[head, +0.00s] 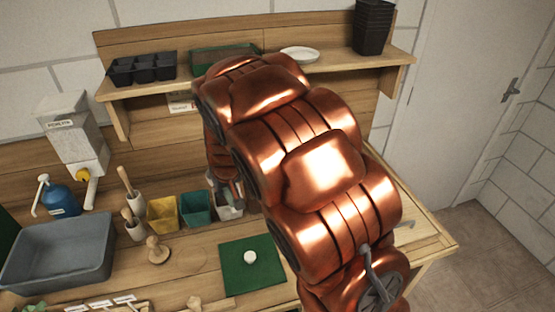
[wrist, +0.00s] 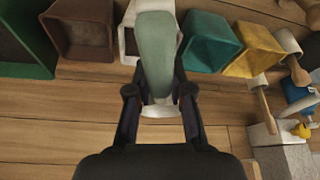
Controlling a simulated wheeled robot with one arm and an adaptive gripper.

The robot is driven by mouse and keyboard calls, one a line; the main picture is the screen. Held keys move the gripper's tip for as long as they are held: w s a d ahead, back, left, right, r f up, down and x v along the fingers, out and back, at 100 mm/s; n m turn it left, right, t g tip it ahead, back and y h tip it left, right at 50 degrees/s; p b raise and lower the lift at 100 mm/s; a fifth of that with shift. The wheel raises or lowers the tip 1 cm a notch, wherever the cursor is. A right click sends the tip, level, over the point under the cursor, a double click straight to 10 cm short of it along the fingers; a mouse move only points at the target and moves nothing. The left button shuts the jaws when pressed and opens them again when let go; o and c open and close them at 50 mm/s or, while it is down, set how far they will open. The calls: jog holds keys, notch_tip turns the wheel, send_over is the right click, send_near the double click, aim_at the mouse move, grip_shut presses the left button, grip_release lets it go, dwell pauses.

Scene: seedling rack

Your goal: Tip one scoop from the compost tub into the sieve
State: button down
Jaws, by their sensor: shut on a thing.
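My gripper (wrist: 159,93) is shut on a sage-green, rounded tool (wrist: 157,50), which looks like a scoop. The tool reaches away from the fingers, over or into a white pot (wrist: 131,42); I cannot tell whether it touches the pot. No sieve can be made out.
Yellow (head: 162,214) and teal (head: 197,207) pots stand beside the white one. White holders with wooden-handled tools (head: 137,203), a blue bottle (head: 60,200) and a grey dispenser (head: 75,130) are further left. A green mat (head: 240,278) bears a white ball (head: 250,256). A shelf (head: 350,62) runs above.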

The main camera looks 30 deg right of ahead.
jog(key=w+d+b, duration=0.1)
jog(key=d+b, duration=0.1)
jog(key=shift+w+d+f+g, duration=0.1)
jog(key=shift+w+d+g, duration=0.25)
jog(key=shift+d+g, duration=0.05)
jog(key=s+d+r+m+g+b, duration=0.2)
jog(key=s+d+b, duration=0.25)
jog(key=d, duration=0.65)
jog(key=s+d+r+m+g+b, duration=0.2)
jog(key=s+d+r+b, duration=0.3)
jog(key=d, duration=0.6)
jog(key=w+f, duration=0.2)
jog(key=f, duration=0.5)
jog(key=w+f+g, duration=0.1)
jog(key=w+f, duration=0.1)
jog(key=f, duration=0.4)
jog(key=shift+w+d+f+y+b, duration=0.3)
jog(key=shift+w+d+f+b, duration=0.05)
jog(key=shift+d+f+b, duration=0.05)
jog(key=shift+s+a+f+t+b, duration=0.1)
jog(key=shift+t+b, duration=0.3)
jog(key=shift+b, duration=0.5)
jog(key=shift+s+f+t+h+b, duration=0.1)
jog(key=shift+t+h+b, duration=0.35)
jog(key=shift+b, duration=0.45)
